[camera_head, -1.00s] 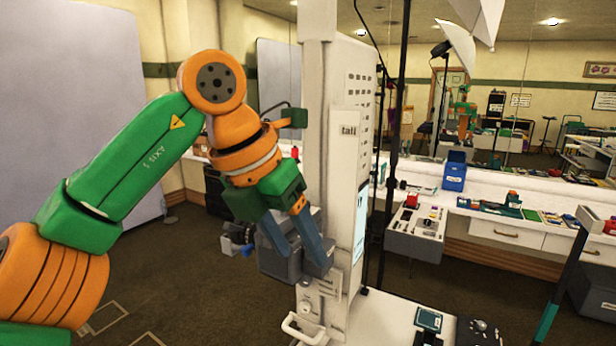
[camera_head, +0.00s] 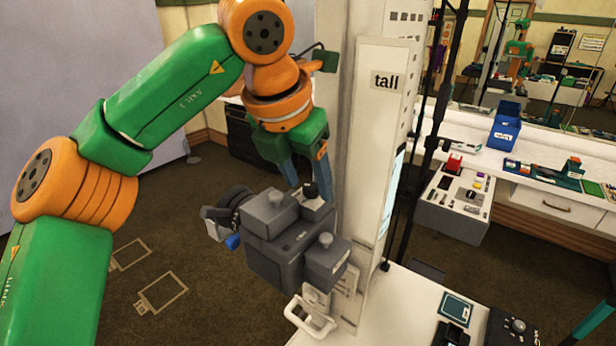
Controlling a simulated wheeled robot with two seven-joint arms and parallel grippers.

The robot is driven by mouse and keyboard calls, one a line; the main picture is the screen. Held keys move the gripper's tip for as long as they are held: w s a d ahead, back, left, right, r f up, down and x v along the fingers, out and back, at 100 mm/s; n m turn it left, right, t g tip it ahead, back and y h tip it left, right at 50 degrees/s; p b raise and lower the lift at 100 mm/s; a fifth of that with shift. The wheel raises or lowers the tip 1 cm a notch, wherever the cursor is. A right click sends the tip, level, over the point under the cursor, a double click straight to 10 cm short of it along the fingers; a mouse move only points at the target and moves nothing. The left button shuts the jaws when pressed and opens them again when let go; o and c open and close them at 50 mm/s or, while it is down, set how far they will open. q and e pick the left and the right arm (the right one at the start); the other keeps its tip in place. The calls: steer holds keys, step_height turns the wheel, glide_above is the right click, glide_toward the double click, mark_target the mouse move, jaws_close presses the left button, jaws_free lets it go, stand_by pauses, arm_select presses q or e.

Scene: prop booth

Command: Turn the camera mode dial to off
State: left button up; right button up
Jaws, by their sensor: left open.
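A dark grey camera (camera_head: 280,258) with a black lens (camera_head: 228,210) on its left side is mounted against the white column. A small black dial (camera_head: 310,190) stands on a raised block on its upper part. Any marks on the dial are too small to read. My right gripper is out of view.
The tall white column (camera_head: 372,160) labelled "tall" stands right beside the camera and my left fingers. A white handle (camera_head: 309,318) juts out below. A control box (camera_head: 455,203) and a blue bin (camera_head: 503,132) are at the counter, right. Open floor lies left.

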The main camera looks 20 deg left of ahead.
arm_select(q)
steer(key=shift+w+f, duration=0.4)
steer(key=shift+w, duration=0.3)
steer(key=shift+s+r, duration=0.1)
steer(key=shift+s, duration=0.05)
jaws_close()
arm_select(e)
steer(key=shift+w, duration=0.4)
arm_select(q)
steer(key=shift+d+n, duration=0.1)
steer(key=shift+n, duration=0.2)
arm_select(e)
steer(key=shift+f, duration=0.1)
arm_select(q)
steer(key=shift+n+y, duration=0.5)
steer(key=shift+n, duration=0.6)
steer(key=n+y, duration=0.1)
steer(key=n, duration=0.1)
steer(key=shift+d+n, duration=0.15)
steer(key=shift+n, duration=0.15)
steer(key=n+y, duration=0.1)
steer(key=n, duration=0.2)
steer(key=shift+n, duration=0.3)
steer(key=shift+d+n+g+y+p, duration=0.1)
steer(key=shift+n+g+y+p, duration=0.65)
steer(key=shift+n, duration=0.65)
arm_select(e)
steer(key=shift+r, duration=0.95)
